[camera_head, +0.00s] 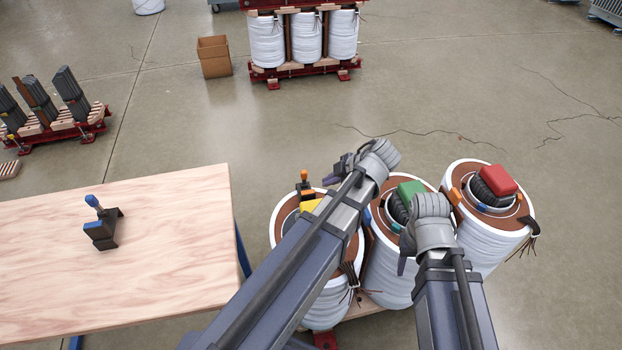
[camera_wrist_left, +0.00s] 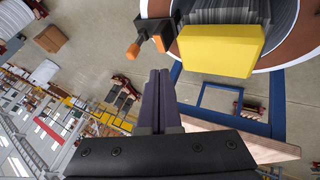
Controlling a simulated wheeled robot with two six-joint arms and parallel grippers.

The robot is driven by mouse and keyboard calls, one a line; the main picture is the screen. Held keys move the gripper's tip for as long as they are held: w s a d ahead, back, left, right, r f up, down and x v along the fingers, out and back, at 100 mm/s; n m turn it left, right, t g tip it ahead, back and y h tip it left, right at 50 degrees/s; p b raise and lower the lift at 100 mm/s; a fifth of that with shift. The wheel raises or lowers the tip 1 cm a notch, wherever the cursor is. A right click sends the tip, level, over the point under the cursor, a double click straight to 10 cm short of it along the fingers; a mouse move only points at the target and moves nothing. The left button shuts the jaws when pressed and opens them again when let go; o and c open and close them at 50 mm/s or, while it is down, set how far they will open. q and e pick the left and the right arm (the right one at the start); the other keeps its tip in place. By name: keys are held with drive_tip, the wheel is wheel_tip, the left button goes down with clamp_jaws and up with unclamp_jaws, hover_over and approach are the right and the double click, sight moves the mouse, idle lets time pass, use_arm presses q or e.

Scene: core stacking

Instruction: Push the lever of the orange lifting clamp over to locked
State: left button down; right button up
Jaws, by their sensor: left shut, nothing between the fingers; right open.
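The orange lifting clamp (camera_head: 306,188) sits at the left coil, beside a yellow block (camera_head: 311,205). Its orange-knobbed lever (camera_head: 304,175) points up in the head view. In the left wrist view the clamp (camera_wrist_left: 150,27) is dark with two orange ends, next to the yellow block (camera_wrist_left: 220,50). My left gripper (camera_head: 331,178) is shut and empty, just right of the clamp. In the wrist view its fingertips (camera_wrist_left: 159,74) are below the orange ends, with a visible gap. My right gripper (camera_head: 404,262) hangs by the middle coil, partly hidden by its wrist; it is open.
A wooden table (camera_head: 180,200) at left bears a blue-levered clamp (camera_head: 103,228). The middle coil has a green block (camera_head: 411,190), the right coil a red block (camera_head: 499,180). My left forearm covers part of the left coil.

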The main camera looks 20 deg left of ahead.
sight(304, 178)
use_arm(q)
drive_tip(key=b+x, duration=0.8)
drive_tip(key=x, duration=0.2)
drive_tip(key=shift+f, duration=0.2)
drive_tip(key=w+a, duration=0.1)
drive_tip(key=w, duration=0.1)
drive_tip(key=shift+w+a+r, duration=0.25)
drive_tip(key=shift+a+r, duration=0.1)
drive_tip(key=shift+a, duration=0.05)
drive_tip(key=shift+w+a, duration=0.3)
drive_tip(key=shift+w+r+p, duration=0.1)
drive_tip(key=shift+p, duration=0.25)
